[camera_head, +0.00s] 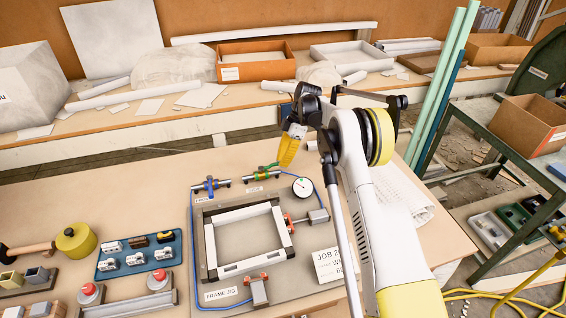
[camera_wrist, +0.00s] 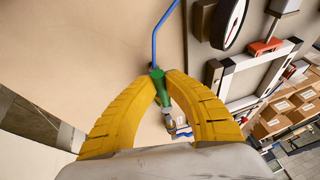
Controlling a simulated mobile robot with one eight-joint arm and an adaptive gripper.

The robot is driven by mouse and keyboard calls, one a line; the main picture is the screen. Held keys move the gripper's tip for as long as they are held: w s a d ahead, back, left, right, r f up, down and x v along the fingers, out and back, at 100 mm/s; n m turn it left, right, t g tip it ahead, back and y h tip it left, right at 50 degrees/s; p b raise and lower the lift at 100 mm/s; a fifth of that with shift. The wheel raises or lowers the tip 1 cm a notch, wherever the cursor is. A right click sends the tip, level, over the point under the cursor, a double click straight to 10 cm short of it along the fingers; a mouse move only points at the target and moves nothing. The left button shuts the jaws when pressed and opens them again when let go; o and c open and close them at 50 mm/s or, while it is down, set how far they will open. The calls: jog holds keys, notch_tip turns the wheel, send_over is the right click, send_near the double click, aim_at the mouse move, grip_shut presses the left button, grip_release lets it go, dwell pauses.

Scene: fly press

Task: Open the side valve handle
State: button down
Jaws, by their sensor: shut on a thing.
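A small label lies by each valve, too small to read surely. My gripper (camera_head: 283,165) reaches down from above with its yellow fingers at the right end of the green valve. In the wrist view the fingers (camera_wrist: 162,78) close around the green valve's handle (camera_wrist: 158,86), with a blue hose running up from it. The fingers hide part of the handle, so its exact angle is hard to tell.
A round dial gauge (camera_head: 302,187) stands just right of the valve. A pale frame (camera_head: 245,220) with red-tipped clamps (camera_head: 302,217) lies in the jig below. A blue tray of parts (camera_head: 138,258) and a yellow round tool (camera_head: 76,240) sit left. Blue hoses cross the board.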

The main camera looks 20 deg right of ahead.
jog(key=shift+a, duration=0.1)
dwell(0.3)
jog(key=c, duration=1.4)
grip_release()
jog(key=shift+w, duration=0.1)
jog(key=v, duration=1.2)
jog(key=shift+r, duration=0.1)
